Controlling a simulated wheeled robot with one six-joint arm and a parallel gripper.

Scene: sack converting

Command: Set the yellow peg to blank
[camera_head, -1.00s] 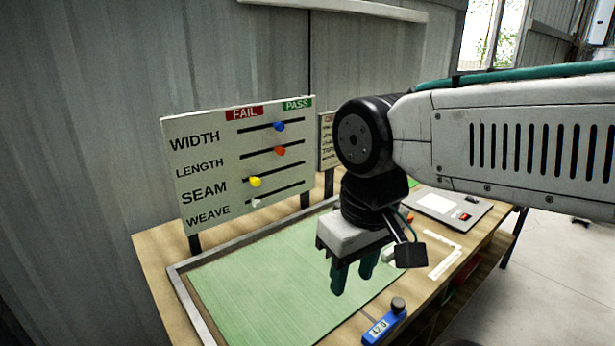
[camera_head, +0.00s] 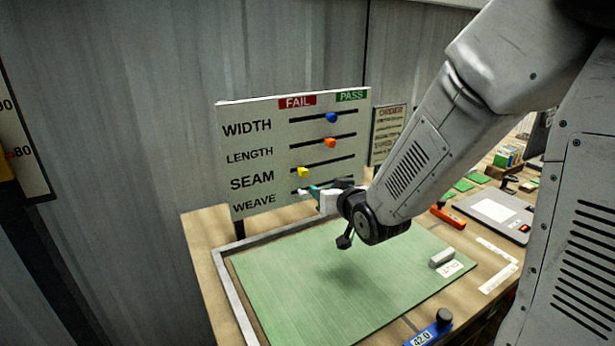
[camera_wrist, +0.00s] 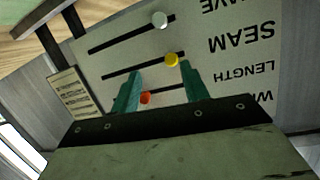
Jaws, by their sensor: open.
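The white board (camera_head: 262,110) has FAIL and PASS labels over slots marked WIDTH, LENGTH, SEAM and WEAVE. The yellow peg (camera_head: 303,172) sits near the left end of the SEAM slot, toward the FAIL side. My gripper (camera_head: 314,190) is open and empty, pointing at the board close below and right of that peg in the head view. In the upside-down wrist view, the yellow peg (camera_wrist: 172,60) shows near the tips of my teal fingers (camera_wrist: 160,70), just inside the right one. I cannot tell its depth between them.
A blue peg (camera_head: 331,118) and a red peg (camera_head: 330,143) stand mid-slot above. A white peg (camera_wrist: 160,19) sits in the WEAVE slot, close to the yellow one. A green mat (camera_head: 320,280) below is mostly clear, with a grey block (camera_head: 442,258) at right.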

